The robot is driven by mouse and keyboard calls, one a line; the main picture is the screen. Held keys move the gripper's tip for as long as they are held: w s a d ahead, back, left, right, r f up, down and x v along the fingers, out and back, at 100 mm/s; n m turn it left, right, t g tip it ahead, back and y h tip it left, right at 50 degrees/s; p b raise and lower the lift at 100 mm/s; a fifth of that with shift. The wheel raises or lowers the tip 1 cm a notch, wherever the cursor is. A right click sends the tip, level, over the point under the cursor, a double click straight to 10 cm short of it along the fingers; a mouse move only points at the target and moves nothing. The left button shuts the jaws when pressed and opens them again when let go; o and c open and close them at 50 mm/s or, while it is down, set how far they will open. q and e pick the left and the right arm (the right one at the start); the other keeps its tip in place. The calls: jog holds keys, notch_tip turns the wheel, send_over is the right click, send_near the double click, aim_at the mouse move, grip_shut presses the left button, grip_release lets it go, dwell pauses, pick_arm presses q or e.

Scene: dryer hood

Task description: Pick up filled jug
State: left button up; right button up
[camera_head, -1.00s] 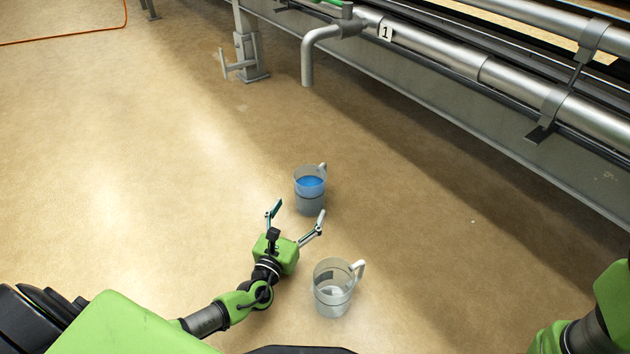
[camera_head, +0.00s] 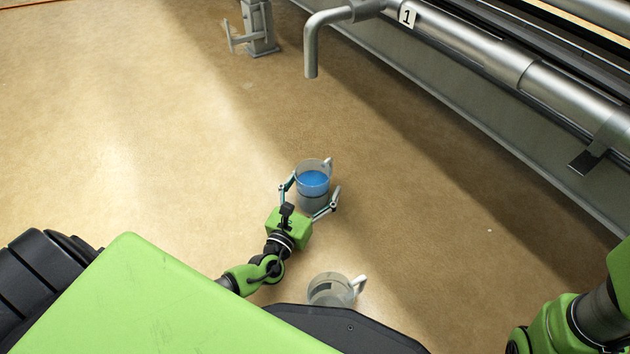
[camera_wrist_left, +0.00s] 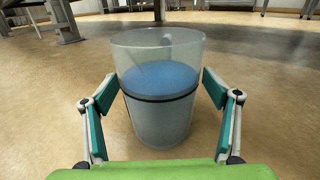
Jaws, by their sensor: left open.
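The filled jug (camera_head: 313,178) is a clear jug with blue liquid, standing upright on the floor, its pale handle at the upper right in the head view. My left gripper (camera_head: 312,195) is open, with one finger on each side of the jug's near part. In the left wrist view the jug (camera_wrist_left: 158,85) stands centred between the spread fingers, with gaps visible on both sides.
A second, clear jug (camera_head: 330,289) without blue liquid stands near my base, partly hidden by it. A metal pipe outlet (camera_head: 311,50) and a long grey frame (camera_head: 480,120) marked 1 lie beyond. The floor left of the filled jug is clear.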

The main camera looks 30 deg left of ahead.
pick_arm(q)
jog(key=c, duration=1.6)
jog(key=shift+r, duration=0.15)
jog(key=shift+c, duration=1.3)
